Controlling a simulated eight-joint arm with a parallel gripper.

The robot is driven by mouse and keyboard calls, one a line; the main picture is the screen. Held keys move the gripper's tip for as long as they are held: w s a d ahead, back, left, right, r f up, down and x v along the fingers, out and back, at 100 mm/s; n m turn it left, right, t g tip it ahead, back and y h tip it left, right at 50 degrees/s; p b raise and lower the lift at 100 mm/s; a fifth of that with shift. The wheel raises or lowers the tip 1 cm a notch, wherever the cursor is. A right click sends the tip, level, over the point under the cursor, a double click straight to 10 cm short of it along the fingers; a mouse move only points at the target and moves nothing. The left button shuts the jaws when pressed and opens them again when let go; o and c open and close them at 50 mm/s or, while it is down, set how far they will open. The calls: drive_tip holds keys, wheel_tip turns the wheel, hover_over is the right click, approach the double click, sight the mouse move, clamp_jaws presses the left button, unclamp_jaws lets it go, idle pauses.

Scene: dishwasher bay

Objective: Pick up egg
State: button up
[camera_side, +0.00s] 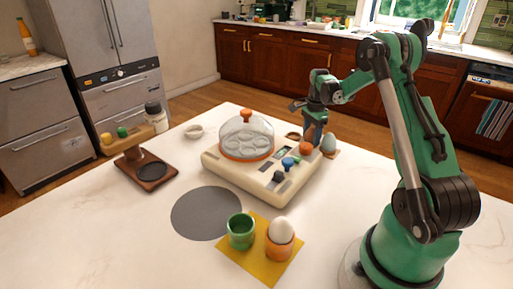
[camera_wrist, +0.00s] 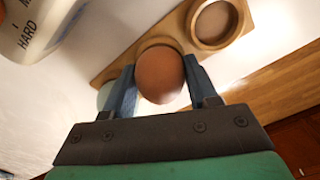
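A brown egg (camera_wrist: 160,74) sits in a round seat of a wooden holder (camera_wrist: 108,76) in the wrist view. My gripper (camera_wrist: 162,72) points down with one finger on each side of this egg. I see no clear gap between fingers and egg, but cannot tell whether they press on it. In the side view my gripper (camera_side: 313,138) is low behind the egg cooker, its tips partly hidden. A pale blue-grey egg (camera_side: 328,144) stands beside it; in the wrist view it is mostly hidden by the left finger. A white egg (camera_side: 281,229) stands in an orange cup.
The egg cooker (camera_side: 212,161), with clear dome and knobs, stands close to my gripper. An empty seat (camera_wrist: 214,22) is beside the brown egg. A green cup (camera_side: 241,232), yellow mat (camera_side: 262,273), grey disc (camera_side: 205,213) and wooden stand (camera_side: 158,184) share the white counter.

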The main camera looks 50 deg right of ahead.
wheel_tip(320, 180, up, 19)
drive_tip(key=w+a+n, duration=0.1)
drive_tip(key=a+n, duration=0.1)
drive_tip(key=a, duration=0.4)
drive_tip(key=w+a+f+n, duration=0.1)
drive_tip(key=w+a+n, duration=0.1)
drive_tip(key=a, duration=0.5)
drive_tip(key=w+a+f+n, duration=0.1)
drive_tip(key=w+a+n, duration=0.1)
drive_tip(key=a, duration=0.4)
drive_tip(key=shift+a, duration=0.2)
drive_tip(key=s+a+f+n, duration=0.3)
drive_tip(key=s+a+n, duration=0.15)
drive_tip(key=a, duration=0.45)
drive_tip(key=s+a+f+n, duration=0.3)
drive_tip(key=s+a+f, duration=0.15)
drive_tip(key=a, duration=0.35)
drive_tip(key=shift+s+a+f, duration=0.1)
drive_tip(key=shift+s+f, duration=0.05)
drive_tip(key=shift+f, duration=1.05)
drive_tip(key=shift+s+a+f, duration=0.1)
drive_tip(key=shift+s+f, duration=0.05)
drive_tip(key=shift+f, duration=1)
drive_tip(key=shift+f, duration=0.6)
